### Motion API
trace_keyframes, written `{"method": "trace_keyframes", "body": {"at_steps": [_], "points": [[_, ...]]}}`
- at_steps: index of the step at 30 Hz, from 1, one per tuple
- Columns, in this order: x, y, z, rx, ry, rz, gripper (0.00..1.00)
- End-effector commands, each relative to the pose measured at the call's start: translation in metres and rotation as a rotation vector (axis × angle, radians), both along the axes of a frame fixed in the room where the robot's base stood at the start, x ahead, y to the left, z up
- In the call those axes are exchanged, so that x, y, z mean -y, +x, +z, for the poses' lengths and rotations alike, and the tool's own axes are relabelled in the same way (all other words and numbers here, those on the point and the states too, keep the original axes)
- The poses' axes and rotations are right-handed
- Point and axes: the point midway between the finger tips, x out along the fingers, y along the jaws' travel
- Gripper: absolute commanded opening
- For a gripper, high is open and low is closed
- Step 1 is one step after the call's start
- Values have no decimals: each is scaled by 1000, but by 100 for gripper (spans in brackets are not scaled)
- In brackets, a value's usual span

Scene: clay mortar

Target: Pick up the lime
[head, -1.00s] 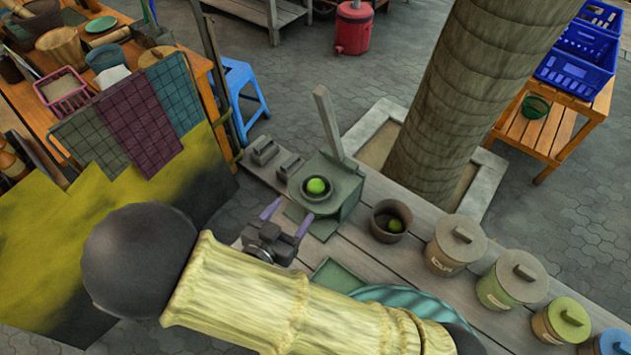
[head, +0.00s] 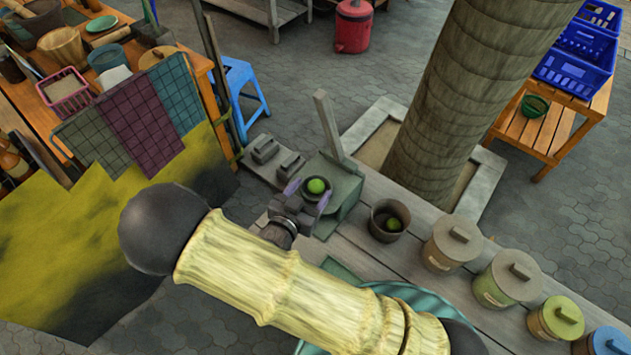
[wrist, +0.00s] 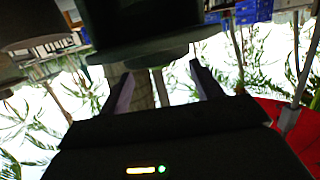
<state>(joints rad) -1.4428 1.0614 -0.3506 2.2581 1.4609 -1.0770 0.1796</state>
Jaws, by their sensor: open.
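A bright green lime (head: 317,185) sits in the round cup of a grey-green press (head: 346,187) with an upright handle, on the grey plank table. A second lime (head: 393,223) lies inside a dark pot (head: 377,230) to the right. My gripper (head: 308,194) is open, its two purple fingertips on either side of the first lime in the head view. Whether they touch it I cannot tell. In the wrist view my gripper (wrist: 163,84) shows spread fingers below a dark round shape; no lime is visible there.
Several lidded canisters (head: 454,244) line the table to the right of the pot. Two small grey blocks (head: 264,149) lie left of the press. A thick trunk (head: 462,100) rises behind the table. The upright press handle (head: 327,124) stands close behind the lime.

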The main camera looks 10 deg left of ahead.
Motion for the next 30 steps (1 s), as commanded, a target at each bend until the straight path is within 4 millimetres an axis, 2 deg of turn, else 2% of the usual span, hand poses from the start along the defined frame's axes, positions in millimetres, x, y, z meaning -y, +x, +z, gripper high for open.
{"method": "trace_keyframes", "body": {"at_steps": [3,6,21,23,28,30], "points": [[5,15,-2,1,0,-2,65],[6,20,-4,0,-1,0,65],[6,20,-4,0,0,0,65],[6,20,-4,0,0,0,55],[6,20,-4,0,0,0,22],[6,20,-4,0,0,0,13]]}}
